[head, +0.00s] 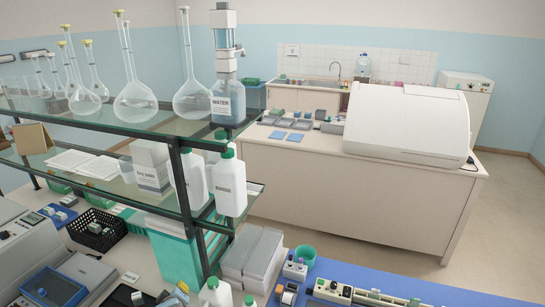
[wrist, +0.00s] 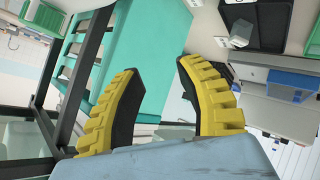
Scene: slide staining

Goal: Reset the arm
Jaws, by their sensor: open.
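My gripper (wrist: 160,95) shows in the wrist view with two yellow ribbed fingers with dark inner pads. The fingers are spread apart, and nothing is held between them. Beyond the fingers are a teal panel (wrist: 135,50) and a dark shelf post (wrist: 88,55). The wrist view is strongly tilted. The gripper does not show in the head view.
A white machine (head: 405,120) stands on the bench (head: 330,180) behind. A black basket (head: 95,232) is at lower left. Open floor lies at right.

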